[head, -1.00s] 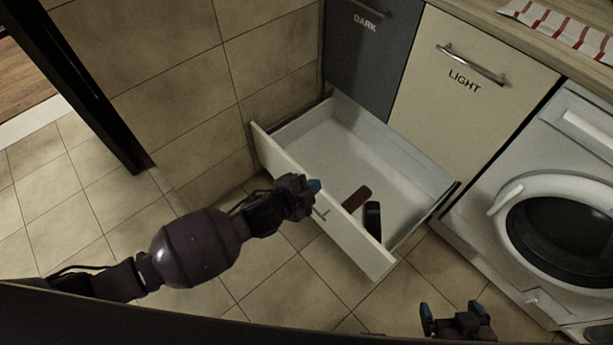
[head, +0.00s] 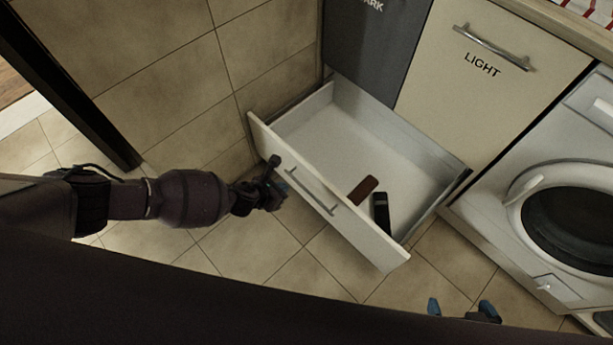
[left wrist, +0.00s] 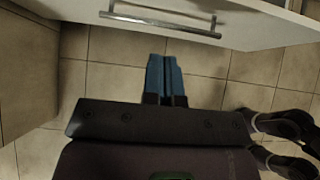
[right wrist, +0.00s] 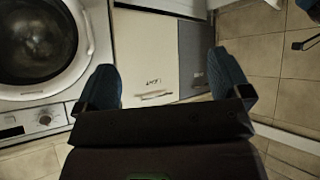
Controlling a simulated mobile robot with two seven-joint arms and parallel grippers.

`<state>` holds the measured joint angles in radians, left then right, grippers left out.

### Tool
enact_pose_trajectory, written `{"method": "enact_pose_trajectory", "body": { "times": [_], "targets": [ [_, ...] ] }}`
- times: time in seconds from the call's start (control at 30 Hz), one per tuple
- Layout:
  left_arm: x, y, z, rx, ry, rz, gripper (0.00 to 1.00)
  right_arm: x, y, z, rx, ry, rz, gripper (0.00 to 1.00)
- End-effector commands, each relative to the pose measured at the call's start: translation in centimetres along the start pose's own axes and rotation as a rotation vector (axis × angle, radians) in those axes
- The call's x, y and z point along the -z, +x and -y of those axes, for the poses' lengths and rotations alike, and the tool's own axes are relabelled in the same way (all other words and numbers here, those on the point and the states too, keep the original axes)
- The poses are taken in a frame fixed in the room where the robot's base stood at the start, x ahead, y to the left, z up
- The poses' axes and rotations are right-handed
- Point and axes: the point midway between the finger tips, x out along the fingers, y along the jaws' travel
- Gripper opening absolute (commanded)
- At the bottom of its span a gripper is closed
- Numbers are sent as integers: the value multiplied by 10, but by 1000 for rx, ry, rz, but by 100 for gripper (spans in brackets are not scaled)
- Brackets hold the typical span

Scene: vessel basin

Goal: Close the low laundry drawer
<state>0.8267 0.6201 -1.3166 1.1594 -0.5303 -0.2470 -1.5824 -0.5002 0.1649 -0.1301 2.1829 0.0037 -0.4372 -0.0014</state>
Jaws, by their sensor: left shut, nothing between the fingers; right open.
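The low laundry drawer (head: 330,222) is pulled out, its white front facing me with a metal bar handle (head: 311,192). Inside lie a brown object (head: 362,190) and a black object (head: 381,214). My left gripper (head: 280,190) is shut and empty, just in front of the drawer front, left of the handle. In the left wrist view the shut blue fingers (left wrist: 166,75) point at the drawer front below the handle (left wrist: 160,22), apart from it. My right gripper (head: 462,309) is open and empty at the bottom right, with its blue fingers spread in the right wrist view (right wrist: 172,88).
A washing machine (head: 535,200) stands at the right, beside the LIGHT cabinet front (head: 475,95). The DARK front (head: 365,50) is above the drawer. A tiled wall (head: 170,70) borders the drawer's left. The floor (head: 270,255) before the drawer is clear.

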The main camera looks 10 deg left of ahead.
Motion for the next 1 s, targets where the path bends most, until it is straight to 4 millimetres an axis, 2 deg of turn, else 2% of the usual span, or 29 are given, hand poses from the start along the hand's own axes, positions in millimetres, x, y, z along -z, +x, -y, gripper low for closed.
{"method": "enact_pose_trajectory", "body": {
  "times": [0.17, 0.27, 0.7, 0.8, 1.0],
  "targets": [
    [5, 14, 2, 3, 6, -5, 0, -17, 1, 1, 2, 0, 33, 95],
    [8, 29, 3, 5, 3, -8, 0, -29, 4, 3, 5, -2, 57, 95],
    [11, 106, 4, 6, -1, -11, 0, -20, 21, 11, 20, -90, 8, 95],
    [-7, 113, 2, 3, 5, -2, 0, -10, 22, 11, 19, -104, -18, 95],
    [-22, 125, 1, 1, 5, -1, 0, -7, 23, 12, 22, -116, -30, 95]
  ]
}}
